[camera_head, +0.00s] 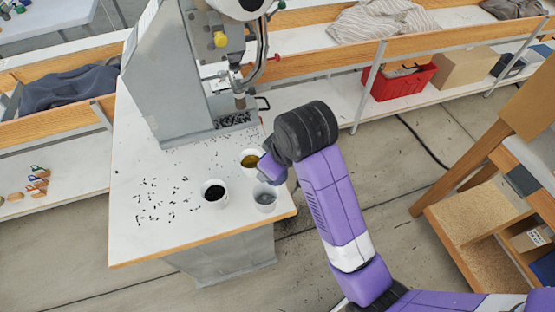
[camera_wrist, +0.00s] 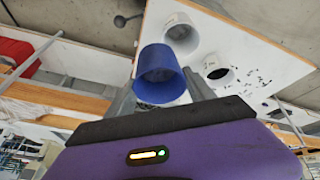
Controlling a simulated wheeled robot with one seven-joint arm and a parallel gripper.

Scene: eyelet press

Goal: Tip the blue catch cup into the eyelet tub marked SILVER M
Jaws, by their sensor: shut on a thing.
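The blue catch cup (camera_wrist: 158,88) is between the two grey fingers of my gripper (camera_wrist: 162,90) in the wrist view, with its mouth turned toward that camera. What is in it cannot be made out. In the head view my gripper (camera_head: 270,168) is over the right side of the press table, and the cup is hidden. A white tub with grey, silvery contents (camera_head: 265,198) stands just below my gripper in the picture; it also shows beyond the cup in the wrist view (camera_wrist: 180,36). No tub marking is readable.
A white tub with black contents (camera_head: 214,194) and one with brass-coloured contents (camera_head: 248,158) stand close by on the white table (camera_head: 150,240). Dark eyelets lie scattered at its left. The grey press (camera_head: 165,85) rises behind. A red crate (camera_head: 400,82) sits on the back shelf.

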